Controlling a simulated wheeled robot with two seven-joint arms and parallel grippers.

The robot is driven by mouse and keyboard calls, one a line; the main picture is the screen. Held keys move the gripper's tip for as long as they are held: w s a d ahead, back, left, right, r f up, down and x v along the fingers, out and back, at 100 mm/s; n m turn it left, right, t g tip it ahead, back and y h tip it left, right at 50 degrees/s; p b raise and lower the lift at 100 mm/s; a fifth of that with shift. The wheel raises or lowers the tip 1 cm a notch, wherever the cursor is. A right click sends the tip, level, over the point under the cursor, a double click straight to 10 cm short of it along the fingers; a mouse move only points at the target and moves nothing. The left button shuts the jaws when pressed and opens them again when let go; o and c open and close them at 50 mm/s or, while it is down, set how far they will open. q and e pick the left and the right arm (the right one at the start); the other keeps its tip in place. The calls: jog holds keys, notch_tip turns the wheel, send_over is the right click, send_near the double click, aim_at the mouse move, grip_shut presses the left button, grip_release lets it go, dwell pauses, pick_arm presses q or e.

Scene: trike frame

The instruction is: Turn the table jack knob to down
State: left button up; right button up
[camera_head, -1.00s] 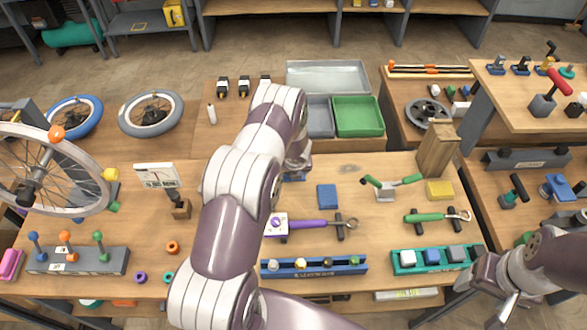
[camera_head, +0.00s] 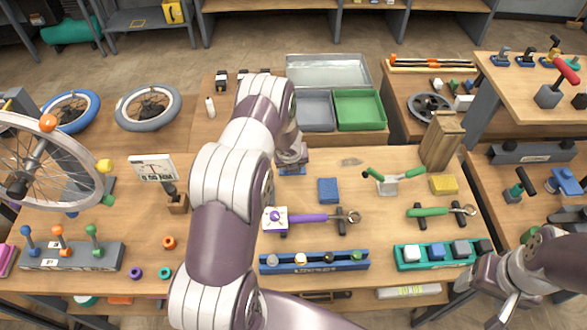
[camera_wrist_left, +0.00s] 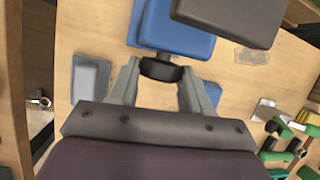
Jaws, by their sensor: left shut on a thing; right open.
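The table jack shows in the left wrist view as a blue body (camera_wrist_left: 180,30) with a dark grey plate (camera_wrist_left: 235,18) at the upper right. Its black round knob (camera_wrist_left: 160,70) sits on a short shaft at the near side. My left gripper (camera_wrist_left: 159,76) has a finger on each side of the knob and is shut on it. Which way the knob is turned cannot be told. My right gripper (camera_head: 507,300) is open and empty at the lower right.
A blue block (camera_head: 328,190), a purple-handled tool (camera_head: 308,218) and a blue rack (camera_head: 314,262) lie right of my left arm. Grey and green bins (camera_head: 358,110) stand behind. A wooden block (camera_head: 440,140) stands at the right. A wheel (camera_head: 45,165) stands at the left.

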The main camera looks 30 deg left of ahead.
pick_arm(q)
jog(key=h+b, duration=0.1)
jog(key=b, duration=0.1)
jog(key=f+t+h+b, duration=0.1)
jog(key=b, duration=0.2)
jog(key=shift+s+a+n+t+b, duration=0.15)
jog(key=shift+a+n+t+b, duration=0.15)
jog(key=shift+n, duration=0.1)
jog(key=shift+s+r+t+h+b, duration=0.15)
jog(key=shift+t+h+b, duration=0.15)
jog(key=shift+h+b, duration=0.35)
jog(key=shift+w+r+t+h+b, duration=0.15)
jog(key=shift+t+h+b, duration=0.25)
jog(key=shift+b, duration=0.3)
jog(key=shift+s, duration=0.1)
jog(key=o, duration=1)
jog(key=shift+a, duration=0.1)
jog(key=v, duration=1.2)
jog(key=shift+s+a+r, duration=0.15)
jog(key=shift+a+r, duration=0.05)
jog(key=shift+r, duration=0.05)
